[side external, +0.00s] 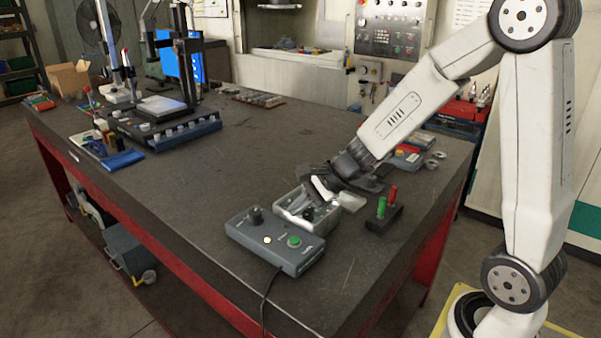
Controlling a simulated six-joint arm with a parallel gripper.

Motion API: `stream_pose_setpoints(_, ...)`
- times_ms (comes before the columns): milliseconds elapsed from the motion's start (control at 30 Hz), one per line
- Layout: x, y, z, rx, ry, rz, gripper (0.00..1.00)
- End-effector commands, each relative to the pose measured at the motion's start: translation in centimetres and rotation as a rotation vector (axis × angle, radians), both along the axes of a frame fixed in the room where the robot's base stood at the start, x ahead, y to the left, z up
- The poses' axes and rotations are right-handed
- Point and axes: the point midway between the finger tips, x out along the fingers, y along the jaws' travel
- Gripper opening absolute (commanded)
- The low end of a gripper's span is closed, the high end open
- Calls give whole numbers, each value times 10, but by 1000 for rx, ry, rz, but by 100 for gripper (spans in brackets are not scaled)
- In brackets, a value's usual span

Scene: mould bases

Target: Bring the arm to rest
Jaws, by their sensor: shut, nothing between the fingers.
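My arm reaches down and left from the right side of the side external view. My gripper (318,188) is dark and low over a small open light-grey box (297,206). It is shut and empty. From this angle I cannot tell whether the fingers touch the box or hang above it. The gripper hides part of the box and of what lies inside.
A grey control box (268,243) with a knob and green button stands in front, its cable over the table edge. A dark block (384,218) with red and green pegs is to the right. Measuring equipment (165,120) stands at the back left. The table's (215,180) middle is clear.

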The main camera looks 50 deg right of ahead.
Motion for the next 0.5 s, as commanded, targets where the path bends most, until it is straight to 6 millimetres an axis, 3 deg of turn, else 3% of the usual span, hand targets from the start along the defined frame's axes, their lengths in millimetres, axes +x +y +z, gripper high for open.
stream_pose_setpoints(267, -18, 9, -11, -114, 17, 135, 0)
stream_pose_setpoints(500, -52, 16, -30, -334, 33, 407, 0)
